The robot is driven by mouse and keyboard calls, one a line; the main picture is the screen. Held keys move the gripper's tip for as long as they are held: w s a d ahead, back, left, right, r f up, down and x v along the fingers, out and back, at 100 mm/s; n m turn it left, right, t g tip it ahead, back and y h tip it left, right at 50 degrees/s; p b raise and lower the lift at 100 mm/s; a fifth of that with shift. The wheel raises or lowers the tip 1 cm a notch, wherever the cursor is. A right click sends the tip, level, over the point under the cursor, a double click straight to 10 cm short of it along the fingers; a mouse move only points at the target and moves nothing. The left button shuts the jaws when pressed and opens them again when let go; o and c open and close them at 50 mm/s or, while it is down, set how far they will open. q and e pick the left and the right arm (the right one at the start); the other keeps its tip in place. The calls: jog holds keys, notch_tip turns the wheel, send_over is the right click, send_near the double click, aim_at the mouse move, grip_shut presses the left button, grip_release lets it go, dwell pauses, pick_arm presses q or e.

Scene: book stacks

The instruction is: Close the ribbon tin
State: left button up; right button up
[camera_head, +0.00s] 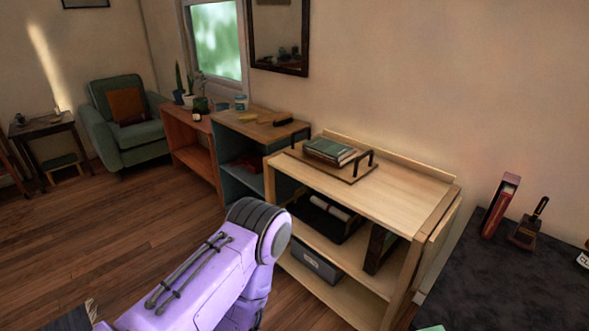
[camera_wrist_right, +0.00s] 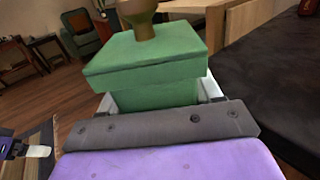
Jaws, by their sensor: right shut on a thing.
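A green box with a wide lid-like top (camera_wrist_right: 145,58), which I take to be the ribbon tin, fills the middle of the right wrist view. A brownish knob-shaped piece (camera_wrist_right: 138,18) stands on its top. My right gripper (camera_wrist_right: 160,101) is shut on the narrower lower part (camera_wrist_right: 155,97), with pale fingers at both sides. The top overhangs this part, more on the left; I cannot tell whether it is fully seated. What seems to be my left gripper (camera_wrist_right: 38,151) shows only a pale tip at the left edge; its jaws are unclear.
A dark table (camera_head: 500,285) lies at right, with a red book (camera_head: 500,207) and a small dark stand (camera_head: 526,230) on it. A light wooden shelf (camera_head: 400,190) bears a tray with books (camera_head: 330,151). A green armchair (camera_head: 125,130) stands at back left.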

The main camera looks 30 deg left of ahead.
jog(key=shift+w+d+r+t, duration=0.2)
jog(key=shift+d+r+t, duration=0.1)
jog(key=shift+d, duration=0.1)
jog(key=w+d+r+m+t+h, duration=0.1)
jog(key=d+r+m+t+h, duration=0.2)
jog(key=d+r+m+h, duration=0.2)
jog(key=d+m+h, duration=0.3)
jog(key=d+h, duration=0.3)
jog(key=d, duration=0.2)
jog(key=shift+w+d+r+t+h, duration=0.2)
jog(key=shift+w+d+t+h, duration=0.1)
jog(key=shift+w, duration=0.1)
